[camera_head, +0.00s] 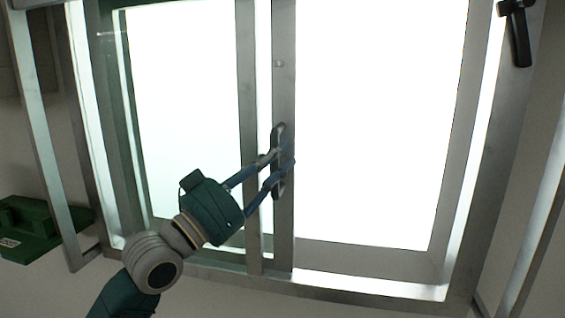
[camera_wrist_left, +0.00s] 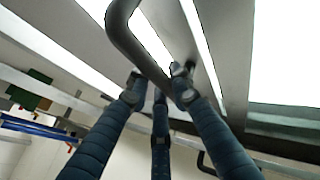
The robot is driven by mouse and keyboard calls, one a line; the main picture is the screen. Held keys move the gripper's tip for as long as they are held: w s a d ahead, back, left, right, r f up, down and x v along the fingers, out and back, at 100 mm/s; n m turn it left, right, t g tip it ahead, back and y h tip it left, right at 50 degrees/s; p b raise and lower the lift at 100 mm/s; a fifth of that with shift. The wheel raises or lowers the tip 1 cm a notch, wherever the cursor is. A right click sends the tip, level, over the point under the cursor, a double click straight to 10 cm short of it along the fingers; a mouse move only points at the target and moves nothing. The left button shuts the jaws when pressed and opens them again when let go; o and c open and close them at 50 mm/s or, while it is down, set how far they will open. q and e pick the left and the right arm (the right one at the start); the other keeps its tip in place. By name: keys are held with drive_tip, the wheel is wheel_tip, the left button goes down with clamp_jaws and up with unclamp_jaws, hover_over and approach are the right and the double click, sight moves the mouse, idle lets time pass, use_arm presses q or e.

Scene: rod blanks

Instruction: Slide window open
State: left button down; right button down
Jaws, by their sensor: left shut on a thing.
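The window (camera_head: 284,80) is a metal frame with bright panes, and its middle stile carries a dark handle (camera_head: 279,130). My left gripper (camera_head: 279,160) reaches in from the lower left, and its blue fingers are at the handle. In the left wrist view the handle (camera_wrist_left: 135,40) is a dark bent bar running down between the fingers of my left gripper (camera_wrist_left: 158,85). The fingers are closed around its lower part. A gap shows between the middle stile and the stile to its left. My right gripper is not in view.
A green object (camera_head: 35,228) is at the left beside the frame. A black handle (camera_head: 518,35) is on the right frame at the top. The bottom rail (camera_head: 350,290) runs below the panes. The right pane's front is clear.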

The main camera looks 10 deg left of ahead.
use_arm(q)
drive_tip(key=shift+a, duration=0.15)
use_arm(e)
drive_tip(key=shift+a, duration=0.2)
use_arm(q)
drive_tip(key=c, duration=1.8)
unclamp_jaws()
drive_tip(key=shift+o, duration=1.4)
drive_tip(key=shift+s+a+f, duration=0.1)
drive_tip(key=shift+a, duration=0.05)
drive_tip(key=v, duration=1.1)
drive_tip(key=shift+s+a, duration=0.2)
drive_tip(key=shift+s, duration=0.15)
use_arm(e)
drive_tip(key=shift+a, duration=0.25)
use_arm(q)
drive_tip(key=shift+f, duration=0.1)
